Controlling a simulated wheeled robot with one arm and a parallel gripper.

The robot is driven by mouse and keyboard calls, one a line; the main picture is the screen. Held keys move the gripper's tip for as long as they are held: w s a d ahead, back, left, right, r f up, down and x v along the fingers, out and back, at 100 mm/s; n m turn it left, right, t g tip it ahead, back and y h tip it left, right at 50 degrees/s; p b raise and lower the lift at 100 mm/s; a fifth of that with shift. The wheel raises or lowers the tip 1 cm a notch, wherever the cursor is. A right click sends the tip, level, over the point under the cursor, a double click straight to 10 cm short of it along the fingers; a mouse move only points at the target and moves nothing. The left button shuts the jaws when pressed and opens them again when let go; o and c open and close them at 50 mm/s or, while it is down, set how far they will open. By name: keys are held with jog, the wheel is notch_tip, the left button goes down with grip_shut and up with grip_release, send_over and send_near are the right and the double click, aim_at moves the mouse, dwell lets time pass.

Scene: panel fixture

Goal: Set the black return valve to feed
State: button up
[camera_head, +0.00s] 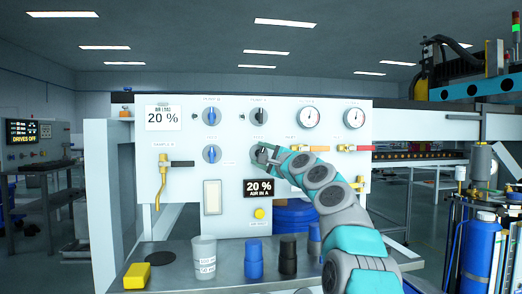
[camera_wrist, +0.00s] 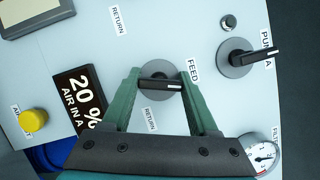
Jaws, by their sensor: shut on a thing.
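The black return valve (camera_wrist: 160,84) is a black bar handle on a round grey plate, in the middle of the wrist view. The FEED label (camera_wrist: 193,70) is at its upper right and the RETURN label (camera_wrist: 150,120) below it. The handle lies nearly level in that view, its white-marked end to the right, just below FEED's direction. My gripper (camera_wrist: 158,92) is shut on the handle, with one green finger on each side. In the head view my gripper (camera_head: 268,153) covers part of this valve (camera_head: 258,146).
The black pump A knob (camera_wrist: 250,57) stands close by on the panel. Blue knobs (camera_head: 211,153), gauges (camera_head: 308,117) and an orange-handled valve (camera_head: 350,148) are also on it. A cup (camera_head: 204,259), blue and black cylinders and a yellow block (camera_head: 137,275) stand on the bench below.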

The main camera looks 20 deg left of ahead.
jog(key=shift+r+n+g+h+p, duration=0.15)
jog(key=shift+n+g+h+p, duration=0.2)
jog(key=shift+n+p, duration=0.6)
jog(key=shift+f+n+g+p, duration=0.2)
jog(key=shift+n+g+p, duration=0.1)
jog(key=shift+n, duration=0.85)
jog(key=shift+a+h, duration=0.1)
jog(key=shift+h, duration=0.15)
jog(key=o, duration=1.4)
jog(key=b+v, duration=0.3)
jog(key=v, duration=0.5)
jog(key=shift+b, duration=0.35)
